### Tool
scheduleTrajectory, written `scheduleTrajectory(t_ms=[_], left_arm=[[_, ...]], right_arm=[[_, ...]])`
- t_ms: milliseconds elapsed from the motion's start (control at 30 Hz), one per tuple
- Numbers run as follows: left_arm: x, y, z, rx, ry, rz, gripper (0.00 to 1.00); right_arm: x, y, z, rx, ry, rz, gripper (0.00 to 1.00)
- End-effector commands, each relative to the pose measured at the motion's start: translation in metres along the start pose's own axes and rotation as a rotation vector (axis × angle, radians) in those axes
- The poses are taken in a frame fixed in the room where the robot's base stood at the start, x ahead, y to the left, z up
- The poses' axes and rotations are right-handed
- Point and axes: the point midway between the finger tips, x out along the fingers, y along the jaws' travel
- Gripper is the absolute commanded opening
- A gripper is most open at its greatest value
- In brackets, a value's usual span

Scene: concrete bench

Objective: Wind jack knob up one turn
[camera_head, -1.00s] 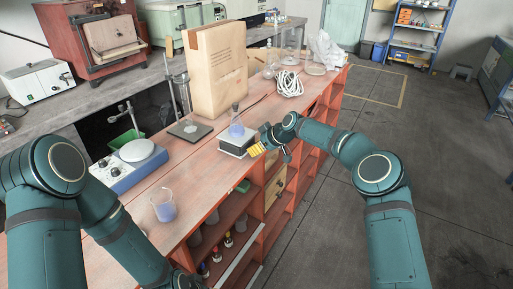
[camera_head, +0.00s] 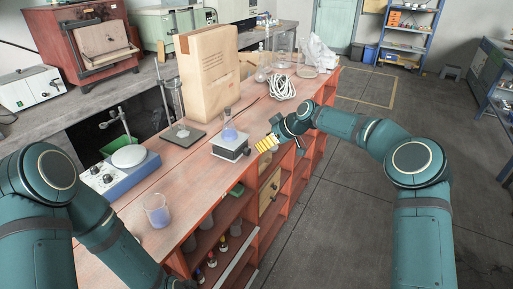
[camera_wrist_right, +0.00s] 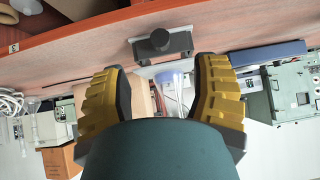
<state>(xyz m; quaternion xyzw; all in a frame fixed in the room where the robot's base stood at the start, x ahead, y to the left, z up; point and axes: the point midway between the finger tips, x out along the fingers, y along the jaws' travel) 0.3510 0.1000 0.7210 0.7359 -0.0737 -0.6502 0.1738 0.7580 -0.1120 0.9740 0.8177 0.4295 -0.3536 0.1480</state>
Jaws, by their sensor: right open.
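The lab jack (camera_head: 231,147) stands near the front edge of the red bench, with a flask of bluish liquid (camera_head: 229,134) upright on its top. In the right wrist view, which looks upside down, the jack's dark round knob (camera_wrist_right: 158,40) faces me from the jack's grey plate. My right gripper (camera_head: 266,144) is open, with yellow ridged pads, just to the right of the jack and apart from it. In the wrist view its fingers (camera_wrist_right: 161,66) are spread with the knob beyond their tips, nothing between the pads touching them. My left gripper is out of view.
A beaker (camera_head: 157,211) and a hotplate stirrer (camera_head: 121,169) stand to the left on the bench. A cardboard box (camera_head: 208,73) and a coil of white cable (camera_head: 282,88) stand farther back. Shelves and a drawer lie below the front edge. The floor at right is clear.

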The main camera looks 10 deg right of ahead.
Motion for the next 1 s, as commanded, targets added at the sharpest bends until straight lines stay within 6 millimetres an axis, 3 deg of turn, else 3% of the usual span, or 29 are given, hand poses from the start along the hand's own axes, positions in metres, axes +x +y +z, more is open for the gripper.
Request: scheduleTrajectory(t_ms=[233, 667, 767, 867, 1000], left_arm=[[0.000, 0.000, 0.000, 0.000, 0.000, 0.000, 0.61], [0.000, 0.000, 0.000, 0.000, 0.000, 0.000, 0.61], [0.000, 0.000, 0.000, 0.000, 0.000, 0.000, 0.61], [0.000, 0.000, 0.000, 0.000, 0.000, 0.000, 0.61], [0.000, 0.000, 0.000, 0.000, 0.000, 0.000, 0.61]], right_arm=[[-0.026, 0.000, 0.000, 0.000, 0.000, 0.000, 0.61], [-0.025, -0.003, 0.002, 0.006, -0.004, -0.004, 0.61], [-0.009, -0.018, 0.012, 0.039, -0.020, -0.015, 0.61], [0.021, -0.045, 0.035, 0.114, -0.052, -0.027, 0.61], [0.067, -0.102, 0.092, 0.285, -0.118, -0.036, 0.61]])
